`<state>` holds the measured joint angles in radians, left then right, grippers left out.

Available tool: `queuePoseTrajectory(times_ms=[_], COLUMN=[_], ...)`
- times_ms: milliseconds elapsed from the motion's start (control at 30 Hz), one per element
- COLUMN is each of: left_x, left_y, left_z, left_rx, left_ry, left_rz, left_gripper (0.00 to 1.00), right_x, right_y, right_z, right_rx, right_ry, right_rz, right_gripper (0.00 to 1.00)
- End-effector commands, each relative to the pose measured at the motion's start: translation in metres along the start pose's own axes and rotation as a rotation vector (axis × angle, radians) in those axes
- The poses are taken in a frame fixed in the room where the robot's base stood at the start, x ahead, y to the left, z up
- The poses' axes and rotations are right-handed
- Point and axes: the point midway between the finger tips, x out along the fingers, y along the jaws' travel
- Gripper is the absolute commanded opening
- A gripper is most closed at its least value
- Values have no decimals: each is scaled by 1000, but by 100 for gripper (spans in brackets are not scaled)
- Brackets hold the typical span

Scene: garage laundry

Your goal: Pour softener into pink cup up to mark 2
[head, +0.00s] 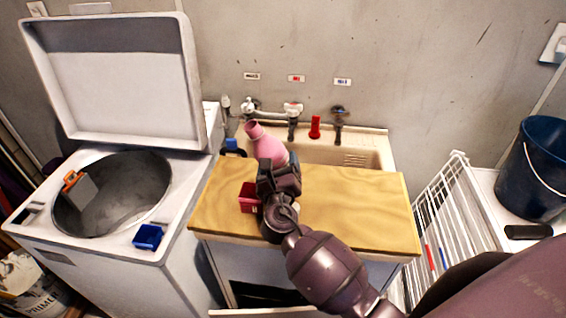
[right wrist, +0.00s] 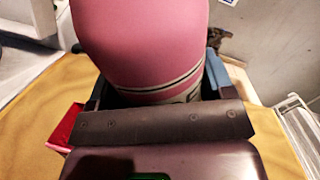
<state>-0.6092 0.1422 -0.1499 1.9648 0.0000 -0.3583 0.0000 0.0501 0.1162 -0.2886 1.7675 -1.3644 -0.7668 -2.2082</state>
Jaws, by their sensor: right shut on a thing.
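The cup's edge shows at the left in the right wrist view (right wrist: 66,127). Its marks and contents cannot be made out. My left gripper is not in view.
The wooden board (head: 360,205) has free room on the right. Behind it is a sink (head: 365,149) with taps and a red object (head: 315,127). A white rack (head: 455,210) and blue bucket (head: 540,165) stand right.

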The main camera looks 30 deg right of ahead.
Motion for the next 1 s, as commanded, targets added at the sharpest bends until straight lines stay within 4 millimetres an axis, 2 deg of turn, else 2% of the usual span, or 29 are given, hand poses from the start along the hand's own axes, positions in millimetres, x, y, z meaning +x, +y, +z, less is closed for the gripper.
queuePoseTrajectory(times_ms=[1000], left_x=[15], left_y=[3], left_z=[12], left_rx=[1], left_ry=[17], left_rz=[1], left_gripper=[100], right_x=[6], right_y=[-30], right_z=[-51], right_rx=[-501], right_ry=[-115], right_rz=[-1], right_gripper=[34])
